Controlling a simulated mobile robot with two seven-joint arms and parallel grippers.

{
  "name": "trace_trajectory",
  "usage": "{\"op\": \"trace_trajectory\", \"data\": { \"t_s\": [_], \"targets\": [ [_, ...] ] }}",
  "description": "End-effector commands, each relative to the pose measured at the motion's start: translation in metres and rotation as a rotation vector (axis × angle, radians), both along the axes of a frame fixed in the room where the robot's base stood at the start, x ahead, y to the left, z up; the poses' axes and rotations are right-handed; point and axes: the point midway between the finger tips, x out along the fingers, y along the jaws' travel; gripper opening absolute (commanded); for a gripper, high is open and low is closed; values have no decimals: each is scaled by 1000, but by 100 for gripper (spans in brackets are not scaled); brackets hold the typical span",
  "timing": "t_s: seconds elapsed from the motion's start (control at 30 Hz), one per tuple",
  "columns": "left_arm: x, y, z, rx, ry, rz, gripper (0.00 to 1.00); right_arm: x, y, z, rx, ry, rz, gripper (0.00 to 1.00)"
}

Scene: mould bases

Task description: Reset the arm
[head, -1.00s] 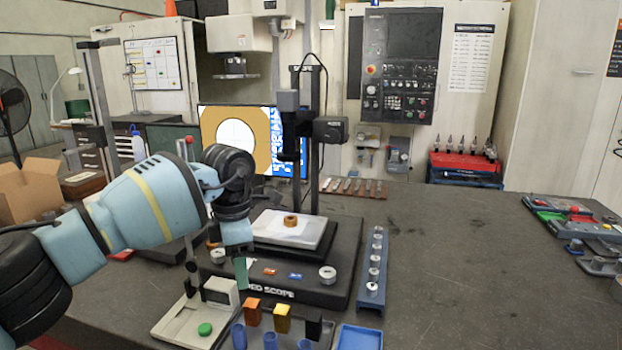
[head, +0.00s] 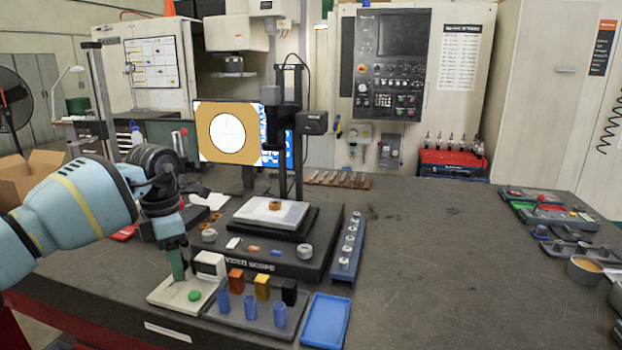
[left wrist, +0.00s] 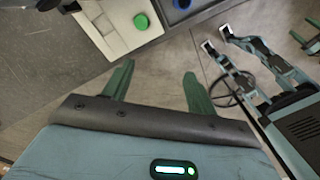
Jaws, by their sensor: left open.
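My left gripper (head: 177,264) shows in the head view at the lower left, pointing down above the white-based device (head: 166,294) with a green button (head: 194,296). Its dark green fingers also show in the left wrist view (left wrist: 156,74), spread apart with nothing between them. In that view the white base (left wrist: 115,30) and green button (left wrist: 141,21) lie beyond the fingertips, apart from them. The exact height above the base is hard to tell. My right gripper cannot be made out.
The scope stand (head: 270,262) with a brown ring (head: 275,205) is right of the arm. In front are a rack (head: 250,320) with blue cups and coloured blocks, and a blue tray (head: 326,320). A strip of metal rings (head: 347,250) stands beside the scope. The table's middle right is clear.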

Motion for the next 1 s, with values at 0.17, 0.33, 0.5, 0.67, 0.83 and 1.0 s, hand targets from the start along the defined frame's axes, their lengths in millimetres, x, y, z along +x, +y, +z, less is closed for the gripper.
{"op": "trace_trajectory", "data": {
  "t_s": [0.17,0.33,0.5,0.67,0.83,1.0],
  "targets": [
    [-11,97,0,-6,0,169,57,2,1,1,2,-5,0,57],
    [-30,166,-1,-9,0,293,57,1,0,1,-1,-2,3,57],
    [-51,220,-1,-12,0,394,57,0,-2,0,-5,-1,6,57],
    [-56,221,-25,-66,6,409,57,0,-3,0,-8,0,10,57],
    [-52,187,-65,-191,7,392,57,-2,-3,-1,-8,3,10,57],
    [-54,144,-111,-356,20,397,57,-2,-3,-1,-7,2,9,57]
  ]
}}
